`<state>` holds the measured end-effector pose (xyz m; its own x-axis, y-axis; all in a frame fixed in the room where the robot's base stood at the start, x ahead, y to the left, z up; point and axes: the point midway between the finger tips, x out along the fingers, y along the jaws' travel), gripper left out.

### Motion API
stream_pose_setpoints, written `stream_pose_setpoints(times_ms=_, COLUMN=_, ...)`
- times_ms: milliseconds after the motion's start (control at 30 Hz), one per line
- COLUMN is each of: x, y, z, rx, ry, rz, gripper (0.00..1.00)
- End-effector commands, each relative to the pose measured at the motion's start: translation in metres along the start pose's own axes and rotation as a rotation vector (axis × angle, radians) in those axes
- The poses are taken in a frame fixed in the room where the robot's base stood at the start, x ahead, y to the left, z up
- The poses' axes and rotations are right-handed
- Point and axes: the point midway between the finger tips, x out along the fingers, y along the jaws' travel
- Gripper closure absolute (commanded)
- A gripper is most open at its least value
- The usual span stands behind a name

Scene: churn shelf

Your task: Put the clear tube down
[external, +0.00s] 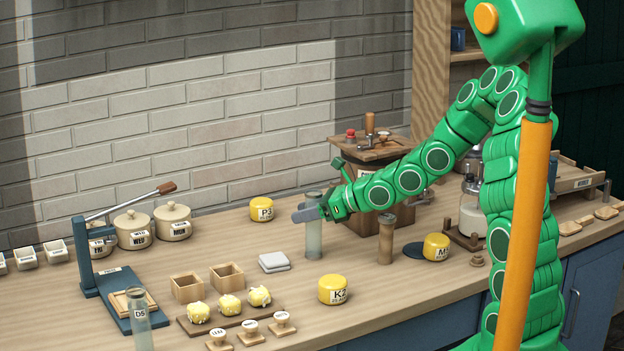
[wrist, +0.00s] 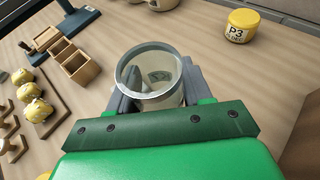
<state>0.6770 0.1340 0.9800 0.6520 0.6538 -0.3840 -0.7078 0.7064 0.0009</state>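The clear tube (external: 313,240) is upright above the middle of the wooden counter, with a grey rim at its open top. Its lower end is at or very close to the counter; I cannot tell whether it touches. My gripper (external: 308,213) reaches in from the right and is around the tube's upper part. In the wrist view the tube's round rim (wrist: 149,49) shows from above, with my gripper's grey fingers (wrist: 157,88) on both sides of it, shut on it. The lower part of the tube is hidden there by my gripper.
A yellow P3 block (external: 262,209) is behind left, a yellow K2 block (external: 333,289) in front. White tiles (external: 274,262) lie left; a wooden cylinder (external: 386,238) stands right. Another clear tube, D5 (external: 140,322), stands front left. Bare counter surrounds the held tube.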

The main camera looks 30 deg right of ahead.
Motion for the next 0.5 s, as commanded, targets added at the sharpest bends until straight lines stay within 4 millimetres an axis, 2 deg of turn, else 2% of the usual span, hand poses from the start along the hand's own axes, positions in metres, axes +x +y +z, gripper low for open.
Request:
stream_pose_setpoints(times_ms=33, x=-0.0001, y=0.0, z=0.0003, rx=0.0, ry=0.0, rz=0.0, gripper=0.42)
stream_pose_setpoints(times_ms=100, x=-0.0001, y=-0.0001, z=0.0003, rx=0.0, ry=0.0, rz=0.0, gripper=0.31)
stream_pose_setpoints(times_ms=133, x=-0.0001, y=-0.0001, z=0.0003, rx=0.0, ry=0.0, rz=0.0, gripper=0.3)
stream_pose_setpoints(times_ms=500, x=-0.002, y=-0.0002, z=0.003, rx=-0.001, ry=-0.001, rz=-0.001, gripper=0.3)
